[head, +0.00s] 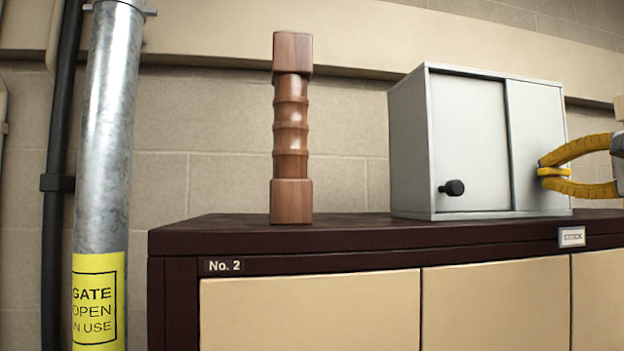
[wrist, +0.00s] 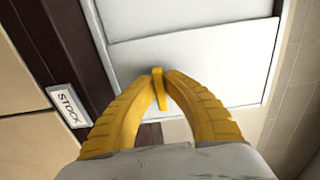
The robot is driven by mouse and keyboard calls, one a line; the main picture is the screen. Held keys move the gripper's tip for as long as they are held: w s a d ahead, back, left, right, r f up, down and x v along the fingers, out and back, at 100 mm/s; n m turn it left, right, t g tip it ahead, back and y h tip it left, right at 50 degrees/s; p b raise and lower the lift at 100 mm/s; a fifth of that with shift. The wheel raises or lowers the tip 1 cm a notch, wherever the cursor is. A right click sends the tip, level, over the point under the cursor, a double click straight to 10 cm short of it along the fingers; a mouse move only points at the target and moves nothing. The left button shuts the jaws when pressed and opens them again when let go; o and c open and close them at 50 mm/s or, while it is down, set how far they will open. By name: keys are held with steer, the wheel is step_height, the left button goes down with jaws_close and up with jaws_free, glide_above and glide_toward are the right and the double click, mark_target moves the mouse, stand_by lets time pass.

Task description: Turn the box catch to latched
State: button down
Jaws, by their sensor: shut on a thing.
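The grey box (head: 467,137) stands on top of the dark cabinet at the right in the head view. Its front has two panels, with a black knob (head: 452,188) low on the left one. The box catch is a small yellow lever (wrist: 161,92) at the box front in the wrist view; it also shows at the right panel in the head view (head: 556,172). My gripper (wrist: 159,80) has two yellow ribbed fingers, shut on the catch from the right in the head view (head: 543,172). The fingers partly hide the catch, and I cannot tell whether it is latched.
A turned wooden post (head: 291,130) stands on the cabinet (head: 365,228), left of the box, with clear top between them. A galvanised pipe (head: 110,150) with a yellow label rises at the left. A STOCK label (head: 572,237) sits on the cabinet's front edge. A block wall is behind.

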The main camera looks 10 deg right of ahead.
steer(key=c, duration=1.5)
jaws_free()
steer(key=shift+o, duration=0.2)
steer(key=s, duration=0.7)
steer(key=shift+s+d, duration=0.2)
steer(key=shift+d, duration=0.05)
